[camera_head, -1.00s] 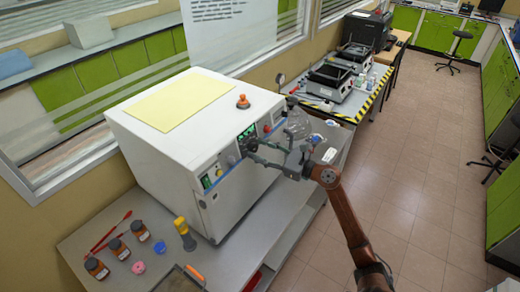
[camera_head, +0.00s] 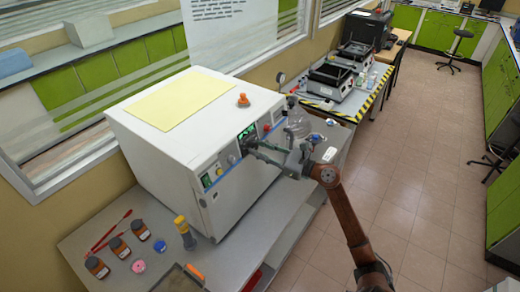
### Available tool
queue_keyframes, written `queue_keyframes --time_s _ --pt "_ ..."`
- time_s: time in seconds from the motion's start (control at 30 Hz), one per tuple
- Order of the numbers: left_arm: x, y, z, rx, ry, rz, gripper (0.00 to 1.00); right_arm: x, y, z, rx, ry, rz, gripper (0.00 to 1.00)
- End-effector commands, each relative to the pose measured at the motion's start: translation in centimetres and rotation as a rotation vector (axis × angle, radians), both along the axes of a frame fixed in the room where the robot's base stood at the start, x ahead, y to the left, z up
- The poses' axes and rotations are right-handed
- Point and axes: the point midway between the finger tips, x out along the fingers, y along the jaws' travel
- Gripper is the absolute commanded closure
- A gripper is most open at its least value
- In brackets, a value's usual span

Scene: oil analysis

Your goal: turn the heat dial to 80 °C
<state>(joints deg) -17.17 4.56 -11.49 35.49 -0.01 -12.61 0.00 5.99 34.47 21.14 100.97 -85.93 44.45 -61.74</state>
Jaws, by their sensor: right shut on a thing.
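A white box-shaped machine (camera_head: 160,165) stands on the grey bench, with a control panel on its right-hand front face. A green display (camera_head: 247,132) shows near the top of the panel; its reading is too small to make out. My right gripper (camera_head: 252,147) is at the panel just below the display, with its fingers closed around a dark dial there. The fingers largely hide the dial, and its setting cannot be read. My left gripper is not in view.
Brown bottles (camera_head: 119,248), a pink item (camera_head: 138,266), a blue item (camera_head: 160,247) and a yellow-topped tool (camera_head: 184,232) are on the bench at the front left. A glass flask (camera_head: 298,122) stands beside the machine, close to my right arm.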

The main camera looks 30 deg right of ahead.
Motion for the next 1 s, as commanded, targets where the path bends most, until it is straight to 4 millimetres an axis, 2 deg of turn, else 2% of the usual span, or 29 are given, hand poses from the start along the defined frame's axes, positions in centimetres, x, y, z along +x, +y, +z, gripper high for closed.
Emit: queue_keyframes --time_s 0.27,0.47,1.0 --pt "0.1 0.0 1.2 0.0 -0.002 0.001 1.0 -0.1 0.0 0.2 0.085 0.036 -0.019 0.98" --pt "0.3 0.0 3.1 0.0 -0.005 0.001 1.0 -0.1 0.0 0.4 0.223 0.094 -0.052 0.98" --pt "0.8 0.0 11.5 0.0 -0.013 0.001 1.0 -0.1 0.1 0.7 0.688 0.285 -0.16 0.98"
